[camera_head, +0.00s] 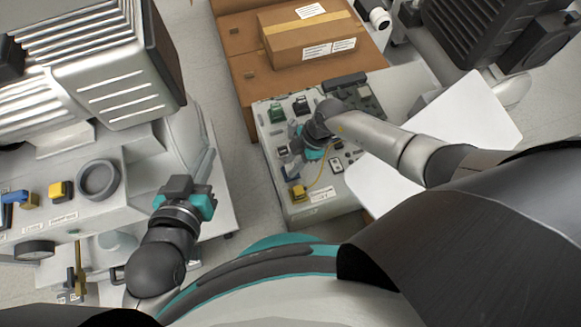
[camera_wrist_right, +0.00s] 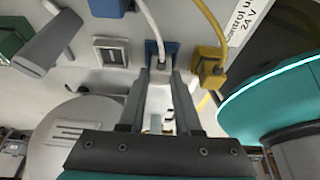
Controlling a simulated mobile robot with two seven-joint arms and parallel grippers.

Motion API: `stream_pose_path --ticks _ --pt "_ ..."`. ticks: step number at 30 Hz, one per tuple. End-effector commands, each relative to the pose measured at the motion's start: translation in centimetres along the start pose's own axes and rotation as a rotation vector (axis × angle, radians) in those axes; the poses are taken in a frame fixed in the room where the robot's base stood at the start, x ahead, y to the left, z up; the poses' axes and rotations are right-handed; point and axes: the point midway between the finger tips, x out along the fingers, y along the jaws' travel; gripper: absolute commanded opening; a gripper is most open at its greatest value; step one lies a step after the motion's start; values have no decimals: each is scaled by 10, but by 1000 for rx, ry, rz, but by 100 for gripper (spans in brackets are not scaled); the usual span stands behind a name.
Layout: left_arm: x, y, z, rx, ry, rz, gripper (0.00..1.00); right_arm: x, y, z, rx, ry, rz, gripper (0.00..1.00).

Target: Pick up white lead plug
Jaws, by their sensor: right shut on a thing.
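The white lead (camera_wrist_right: 148,22) runs down to a plug at a blue socket (camera_wrist_right: 171,48) on the panel, in the right wrist view. My right gripper (camera_wrist_right: 167,75) is shut on the white lead plug, its two long grey fingers reaching to the blue socket. The plug is mostly hidden between the fingertips. In the head view my right gripper (camera_head: 310,150) is over the control panel (camera_head: 325,209), and the plug cannot be made out there. My left gripper (camera_head: 187,197) is away from the panel, above the floor by the left bench; its jaw opening is unclear.
A yellow plug (camera_wrist_right: 211,62) with a yellow lead sits just right of the blue socket. A grey switch (camera_wrist_right: 111,52) and a green part (camera_wrist_right: 12,40) are to the left. In the head view a cardboard box (camera_head: 290,40) stands behind the panel and a white board (camera_head: 440,130) to its right.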

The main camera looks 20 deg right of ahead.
Motion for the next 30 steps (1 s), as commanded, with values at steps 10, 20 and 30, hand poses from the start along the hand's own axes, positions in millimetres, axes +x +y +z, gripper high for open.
stream_pose_path --ticks 10,20,30 --pt "0 0 0 0 0 0 0 0 0 0 0 0 0 0" --pt "0 0 0 1 0 0 0 0 0 0 0 0 0 0" --pt "-3 -8 2 9 -75 -23 0 -7 0 -3 -1 0 1 0"
